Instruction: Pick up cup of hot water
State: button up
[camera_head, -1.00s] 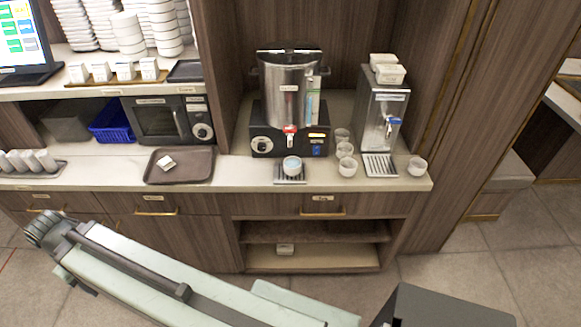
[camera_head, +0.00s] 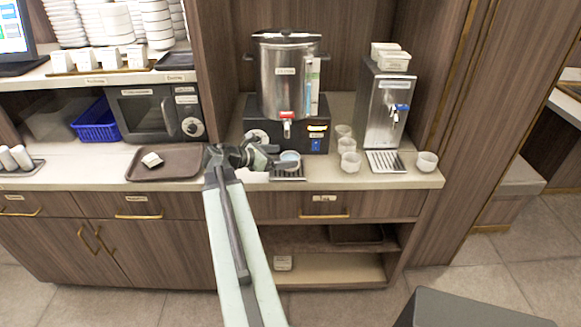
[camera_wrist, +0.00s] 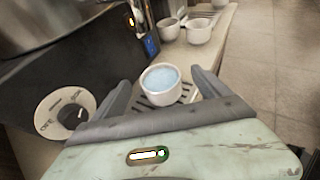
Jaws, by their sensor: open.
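A white cup of hot water (camera_head: 289,160), with pale blue water near its rim, stands upright on the drip tray (camera_head: 288,174) below the urn's tap. In the wrist view the cup (camera_wrist: 160,86) sits ahead of my gripper (camera_wrist: 162,92), between the two dark fingers. In the head view my gripper (camera_head: 268,157) reaches in from the left at cup height. It is open, with a finger on either side of the cup's line. Gaps show between cup and fingers in the wrist view. The steel hot water urn (camera_head: 286,85) stands directly behind the cup.
Several empty white cups (camera_head: 350,162) stand right of the drip tray. A steel dispenser (camera_head: 384,112) stands further right. A brown tray (camera_head: 190,165) lies on the counter to the left, before the microwave (camera_head: 152,112). The urn's dial (camera_wrist: 66,114) is close left of my gripper.

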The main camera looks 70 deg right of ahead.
aim_at(296, 157)
jog(key=b+x, duration=0.1)
jog(key=x, duration=0.2)
jog(key=b+x, duration=0.2)
jog(key=x, duration=0.2)
jog(key=shift+w+f, duration=0.15)
jog(key=shift+f, duration=0.25)
jog(key=shift+r, duration=0.1)
jog(key=c, duration=1.7)
